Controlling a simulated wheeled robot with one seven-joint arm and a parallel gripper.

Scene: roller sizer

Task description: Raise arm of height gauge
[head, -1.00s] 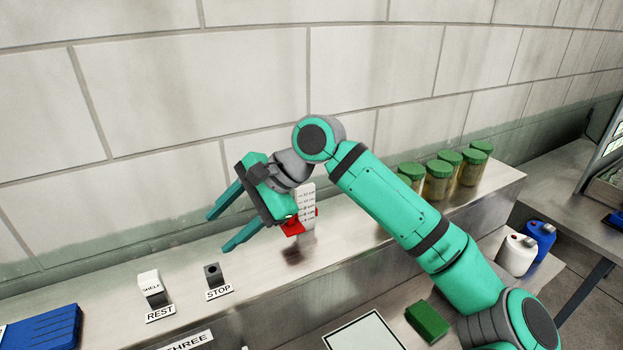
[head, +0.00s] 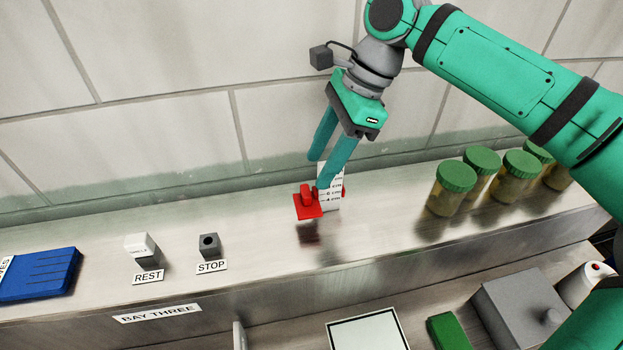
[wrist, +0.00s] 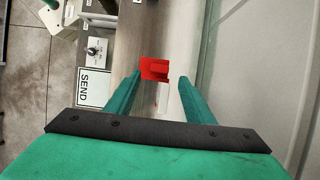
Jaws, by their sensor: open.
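The height gauge is a white upright scale (head: 333,195) with cm marks, standing on the steel shelf. Its red arm (head: 306,205) is a flat plate with a raised block, sticking out to the left, above the shelf near the low marks. My gripper (head: 320,173) is open, its two green fingers pointing down at the gauge. One finger overlaps the scale's upper part in the head view. In the wrist view, the red arm (wrist: 154,69) shows beyond the fingertips and between them; I cannot tell whether a finger touches it.
Jars with green lids (head: 453,188) stand on the shelf to the right. A REST block (head: 142,250), a STOP block (head: 209,246) and a blue case (head: 40,274) sit to the left. A grey box (head: 517,312) and a green block (head: 449,331) are on the lower surface.

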